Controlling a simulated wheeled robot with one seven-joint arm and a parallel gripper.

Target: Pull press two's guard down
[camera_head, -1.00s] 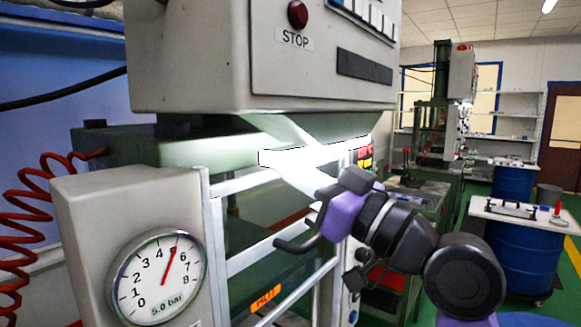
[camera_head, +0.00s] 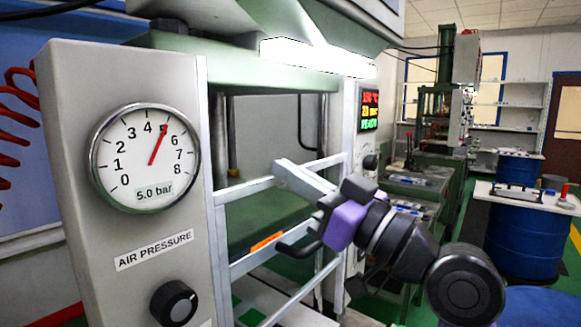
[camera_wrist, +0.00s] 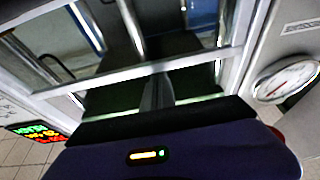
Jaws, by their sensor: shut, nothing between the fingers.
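The near press's guard is a pale metal frame (camera_head: 240,190) with horizontal bars across the press opening. In the wrist view the dark shut fingertips (camera_wrist: 157,95) overlap a guard bar (camera_wrist: 130,74). Whether they touch it is not clear. A black hook-shaped piece beside my gripper partly covers the guard's right side.
A grey housing with a pressure gauge (camera_head: 145,158) reading about 5 bar stands left of the guard. A lit lamp (camera_head: 318,57) hangs above. A small display (camera_head: 369,109) is on the right post. Another press (camera_head: 437,100) and blue drums (camera_head: 525,240) stand farther right.

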